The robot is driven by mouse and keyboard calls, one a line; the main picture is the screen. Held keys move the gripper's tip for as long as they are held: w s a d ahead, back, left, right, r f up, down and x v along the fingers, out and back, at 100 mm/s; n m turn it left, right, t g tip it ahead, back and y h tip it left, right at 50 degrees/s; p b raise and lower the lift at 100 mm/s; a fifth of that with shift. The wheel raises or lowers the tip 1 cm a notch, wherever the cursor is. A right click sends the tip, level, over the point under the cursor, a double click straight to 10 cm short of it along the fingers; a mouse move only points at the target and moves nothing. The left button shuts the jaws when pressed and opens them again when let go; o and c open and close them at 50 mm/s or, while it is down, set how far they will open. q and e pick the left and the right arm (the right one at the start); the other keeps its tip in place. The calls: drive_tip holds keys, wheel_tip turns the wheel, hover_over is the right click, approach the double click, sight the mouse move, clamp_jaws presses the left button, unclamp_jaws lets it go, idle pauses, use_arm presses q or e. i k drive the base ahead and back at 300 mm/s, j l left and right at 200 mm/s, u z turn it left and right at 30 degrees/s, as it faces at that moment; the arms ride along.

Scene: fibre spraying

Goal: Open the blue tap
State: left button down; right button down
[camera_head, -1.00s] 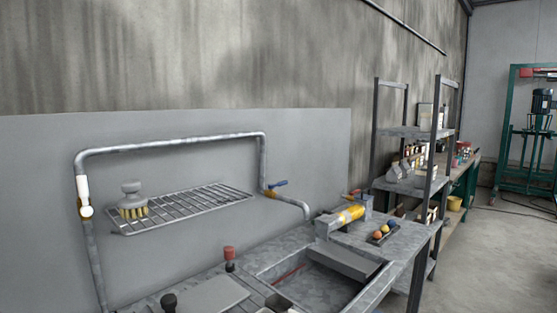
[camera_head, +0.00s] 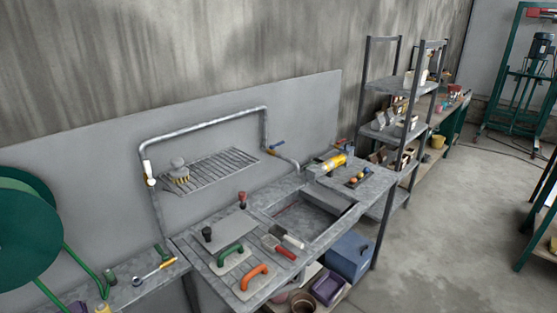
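I cannot tell from the lever alone whether the valve is open. A second valve with a white handle (camera_head: 148,172) sits on the pipe's left leg. Neither of my grippers shows in the view.
A wire rack (camera_head: 212,170) with a brush is between the two valves. The bench holds a green-handled tool (camera_head: 230,253), an orange-handled tool (camera_head: 255,275) and a yellow cylinder device (camera_head: 333,162). A green reel (camera_head: 28,225) stands left. Floor (camera_head: 450,220) at right is clear.

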sight(277, 145)
drive_tip(key=u, duration=0.9)
drive_tip(key=i+l+u, duration=0.1)
drive_tip(key=l+u, duration=0.4)
drive_tip(key=l, duration=0.2)
drive_tip(key=l+u, duration=0.45)
drive_tip(key=l, duration=0.3)
drive_tip(key=k+l+u, duration=0.15)
drive_tip(key=l+u, duration=0.35)
drive_tip(key=l, duration=0.15)
drive_tip(key=k+l, duration=0.1)
drive_tip(key=l, duration=0.3)
drive_tip(key=k+l, duration=0.15)
drive_tip(key=l, duration=0.25)
drive_tip(key=k+l, duration=0.1)
drive_tip(key=l, duration=0.3)
drive_tip(key=k+l+u, duration=0.1)
drive_tip(key=l, duration=0.3)
drive_tip(key=k+l, duration=0.15)
drive_tip(key=l, duration=0.25)
